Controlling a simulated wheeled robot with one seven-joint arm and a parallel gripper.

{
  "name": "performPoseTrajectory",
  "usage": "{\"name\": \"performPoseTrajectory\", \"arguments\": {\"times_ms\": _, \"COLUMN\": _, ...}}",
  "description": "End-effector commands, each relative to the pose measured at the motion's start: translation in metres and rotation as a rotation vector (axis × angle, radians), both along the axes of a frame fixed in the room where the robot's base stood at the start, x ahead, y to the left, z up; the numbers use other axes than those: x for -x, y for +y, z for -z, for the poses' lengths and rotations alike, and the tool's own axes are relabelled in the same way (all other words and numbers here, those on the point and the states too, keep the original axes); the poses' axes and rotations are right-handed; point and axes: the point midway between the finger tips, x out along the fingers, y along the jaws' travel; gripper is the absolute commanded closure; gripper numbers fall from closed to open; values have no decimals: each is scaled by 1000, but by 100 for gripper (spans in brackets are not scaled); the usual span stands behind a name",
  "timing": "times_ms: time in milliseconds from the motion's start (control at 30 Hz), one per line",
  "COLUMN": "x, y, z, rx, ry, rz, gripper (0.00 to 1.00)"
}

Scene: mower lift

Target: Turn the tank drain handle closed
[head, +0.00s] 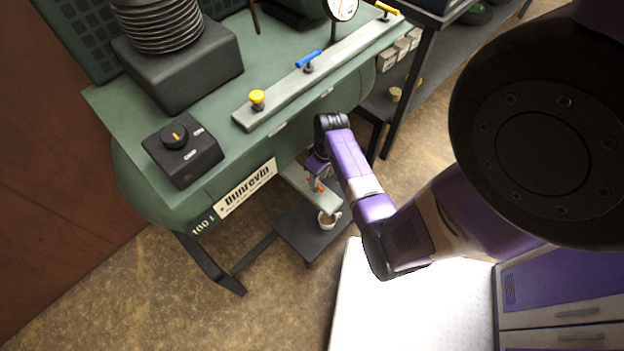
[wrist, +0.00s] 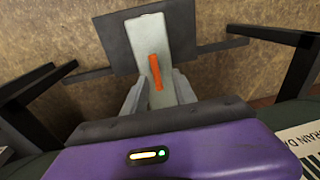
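The tank drain handle is a small orange lever (wrist: 155,72) in front of a pale grey plate (wrist: 147,35). In the wrist view it points roughly along my fingers, slightly tilted. In the head view, small orange parts (head: 315,185) show under the green tank (head: 150,190), partly hidden by my gripper (head: 316,172). In the wrist view my gripper (wrist: 158,88) has its two grey fingers apart, one on each side of the lever's near end. Gaps seem to show on both sides; contact is not clear. The valve body is hidden.
A cup (head: 328,220) stands on a dark low stand (head: 300,232) below the drain. Dark tank legs (wrist: 285,65) flank my gripper. Above are a black knob box (head: 183,148) and a rail with yellow (head: 257,97) and blue (head: 308,59) handles. A workbench stands right.

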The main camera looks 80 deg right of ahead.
Motion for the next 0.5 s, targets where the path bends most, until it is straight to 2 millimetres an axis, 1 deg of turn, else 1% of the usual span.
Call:
{"name": "performPoseTrajectory", "arguments": {"times_ms": 33, "x": -2, "y": -11, "z": -4, "rx": -35, "ry": 1, "rz": 15, "gripper": 67}}
{"name": "performPoseTrajectory", "arguments": {"times_ms": 100, "x": -2, "y": -18, "z": -9, "rx": -79, "ry": 5, "rz": 23, "gripper": 67}}
{"name": "performPoseTrajectory", "arguments": {"times_ms": 267, "x": -2, "y": -24, "z": -15, "rx": -130, "ry": 8, "rz": 27, "gripper": 67}}
{"name": "performPoseTrajectory", "arguments": {"times_ms": 367, "x": -2, "y": -23, "z": -8, "rx": -137, "ry": 9, "rz": 26, "gripper": 67}}
{"name": "performPoseTrajectory", "arguments": {"times_ms": 500, "x": -3, "y": -19, "z": 12, "rx": -138, "ry": 10, "rz": 26, "gripper": 67}}
